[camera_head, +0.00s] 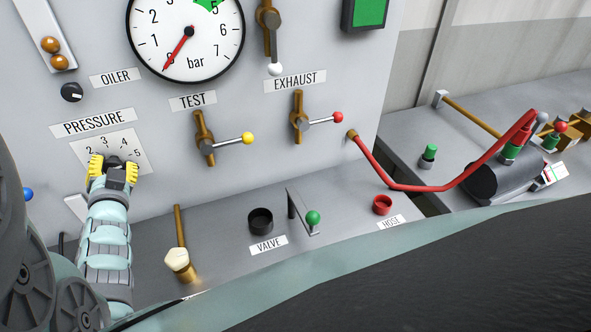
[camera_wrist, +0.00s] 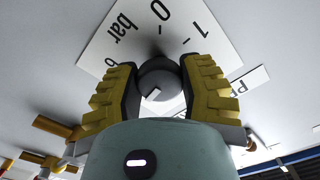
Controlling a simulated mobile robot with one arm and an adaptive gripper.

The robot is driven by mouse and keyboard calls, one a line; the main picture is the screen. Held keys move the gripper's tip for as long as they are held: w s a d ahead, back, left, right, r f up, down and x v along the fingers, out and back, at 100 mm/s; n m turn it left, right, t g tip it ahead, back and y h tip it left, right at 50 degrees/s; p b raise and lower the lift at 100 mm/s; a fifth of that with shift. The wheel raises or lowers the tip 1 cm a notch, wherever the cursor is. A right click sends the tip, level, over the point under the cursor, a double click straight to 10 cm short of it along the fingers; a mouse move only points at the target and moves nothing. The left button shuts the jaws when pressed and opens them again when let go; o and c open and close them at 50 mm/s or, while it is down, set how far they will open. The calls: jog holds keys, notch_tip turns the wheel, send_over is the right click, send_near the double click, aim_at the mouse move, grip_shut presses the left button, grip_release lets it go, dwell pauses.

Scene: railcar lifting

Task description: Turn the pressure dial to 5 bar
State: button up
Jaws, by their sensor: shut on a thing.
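The pressure dial has a white scale plate (camera_head: 131,146) under the PRESSURE label on the grey panel, at the left of the head view. Its numbers 2 to 5 show there. My gripper (camera_head: 113,172), with yellow ribbed fingers, is at the dial and hides the knob in that view. In the wrist view, the dark round knob (camera_wrist: 158,77) sits between the fingers of my gripper (camera_wrist: 160,88), which is shut on it. A short white mark shows on the knob's face. Part of the scale with 0, 1, 6 and "bar" shows around it.
A round gauge (camera_head: 205,45) above has its red needle near 0. A small black OILER knob (camera_head: 71,92) is above the dial. The yellow-tipped TEST lever (camera_head: 228,142) and red-tipped EXHAUST lever (camera_head: 318,121) stand to the right. A cream-headed handle (camera_head: 178,262) stands below, near my arm.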

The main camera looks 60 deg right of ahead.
jog(key=shift+f+m+b, duration=0.15)
jog(key=shift+m+b, duration=0.45)
jog(key=shift+m, duration=0.1)
jog(key=o, duration=1.2)
jog(key=shift+s+a, duration=0.1)
jog(key=v, duration=1.1)
jog(key=shift+s+a, duration=0.25)
jog(key=shift+r, duration=0.25)
